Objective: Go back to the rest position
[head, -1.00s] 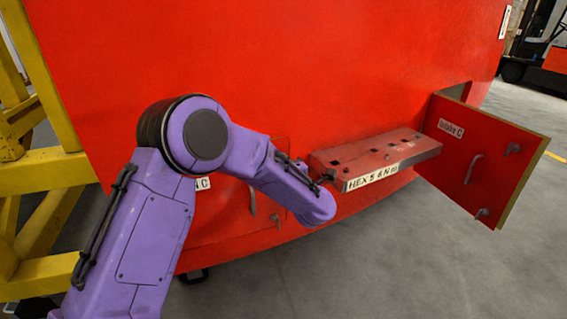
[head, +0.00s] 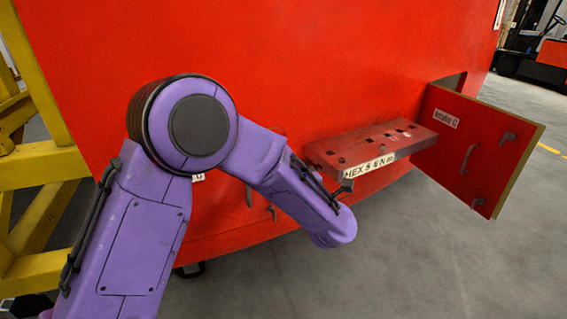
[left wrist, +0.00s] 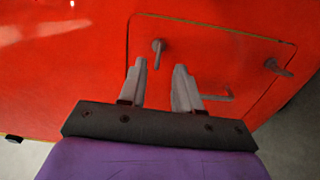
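My left arm comes in from the left in the head view, bent at the elbow, its forearm in front of the red nosecone (head: 330,70). My left gripper's fingers do not show there. In the left wrist view my left gripper (left wrist: 161,64) has its two grey fingers apart with nothing between them. They point towards a shut red hatch panel (left wrist: 225,60) with a dark latch (left wrist: 158,50) near the fingertips. I cannot tell whether they touch it. My right gripper is in neither view.
A red tool tray with square holes (head: 350,148) juts out just beyond my left forearm. An open hatch door (head: 465,150) stands out to its right. A yellow frame (head: 40,180) is at the left. Grey floor (head: 420,260) is clear at the lower right.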

